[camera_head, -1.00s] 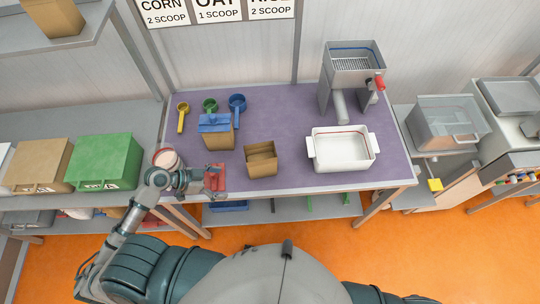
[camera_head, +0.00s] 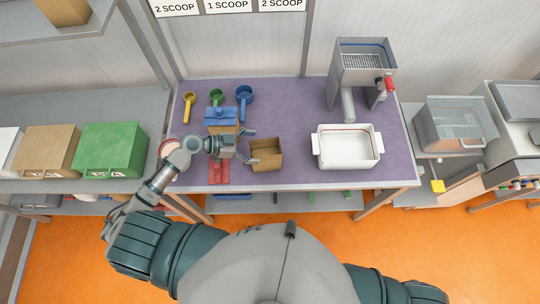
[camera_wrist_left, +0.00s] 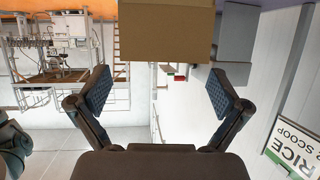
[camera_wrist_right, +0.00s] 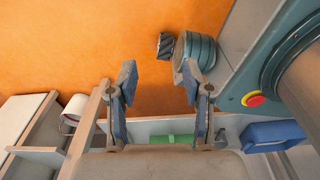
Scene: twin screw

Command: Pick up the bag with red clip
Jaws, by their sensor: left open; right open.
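An open brown bag (camera_head: 265,157) stands on the purple table and shows no clip. A red clip-like piece (camera_head: 219,173) lies at the table's front edge, partly under my left arm; I see no bag attached to it. My left gripper (camera_head: 248,147) is open, just left of the open bag, with its fingers pointing at it. In the left wrist view a brown bag surface (camera_wrist_left: 170,32) shows beyond the open fingers (camera_wrist_left: 162,92). Another brown bag with a blue clip (camera_head: 221,117) stands behind my left gripper, partly hidden. My right gripper (camera_wrist_right: 159,84) is open and empty over the floor.
A white tray (camera_head: 346,160) and a metal machine (camera_head: 362,70) stand to the right. Yellow (camera_head: 188,102), green (camera_head: 216,97) and blue (camera_head: 244,93) scoops lie at the back left. Table between the bags and tray is clear.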

